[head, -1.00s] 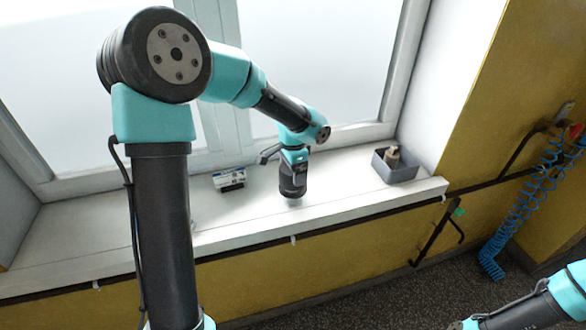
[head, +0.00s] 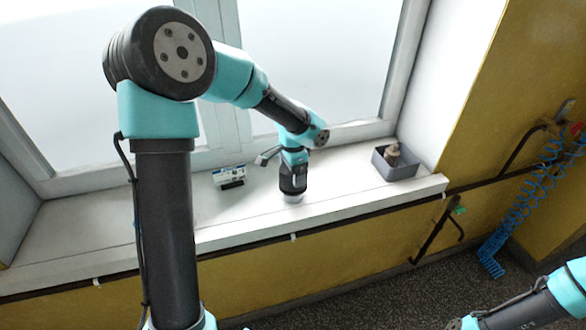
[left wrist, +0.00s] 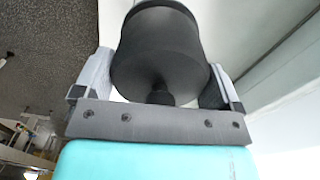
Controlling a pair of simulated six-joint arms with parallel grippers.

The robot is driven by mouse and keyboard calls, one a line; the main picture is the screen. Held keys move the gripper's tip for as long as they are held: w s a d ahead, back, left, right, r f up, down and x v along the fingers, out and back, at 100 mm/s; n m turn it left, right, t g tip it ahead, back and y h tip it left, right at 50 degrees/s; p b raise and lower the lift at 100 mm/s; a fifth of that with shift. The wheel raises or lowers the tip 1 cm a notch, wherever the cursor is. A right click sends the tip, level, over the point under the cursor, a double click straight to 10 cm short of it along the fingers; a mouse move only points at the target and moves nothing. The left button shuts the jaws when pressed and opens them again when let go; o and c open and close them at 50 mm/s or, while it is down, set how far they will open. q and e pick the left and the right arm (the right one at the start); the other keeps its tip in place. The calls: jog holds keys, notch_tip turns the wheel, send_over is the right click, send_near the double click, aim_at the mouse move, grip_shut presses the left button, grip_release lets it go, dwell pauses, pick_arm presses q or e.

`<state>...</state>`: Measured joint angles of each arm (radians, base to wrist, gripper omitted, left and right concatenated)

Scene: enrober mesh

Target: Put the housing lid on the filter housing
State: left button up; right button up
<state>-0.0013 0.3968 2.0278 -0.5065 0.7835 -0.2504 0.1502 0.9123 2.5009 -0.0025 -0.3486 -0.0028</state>
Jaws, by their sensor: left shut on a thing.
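My left gripper (head: 292,190) points down over the white window sill, near its front edge. In the left wrist view, its two pale fingers (left wrist: 158,70) are shut on a dark round body with a small knob facing me, which I take to be the housing lid (left wrist: 157,45). A light grey round thing, perhaps the filter housing (head: 293,199), shows just below the gripper in the head view. I cannot tell whether the two touch, as the gripper hides the join. My right arm shows at lower right; its gripper is out of frame.
A grey bin (head: 397,172) holding a brownish part (head: 392,153) stands on the sill at right. The sill (head: 345,188) is clear between gripper and bin. A dark rail runs below its edge.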

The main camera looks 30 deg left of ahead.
pick_arm(q)
jog(key=shift+f, duration=0.3)
jog(key=o, duration=0.6)
notch_tip(320, 180, up, 17)
jog(key=shift+r, duration=0.2)
dwell(0.4)
dwell(0.8)
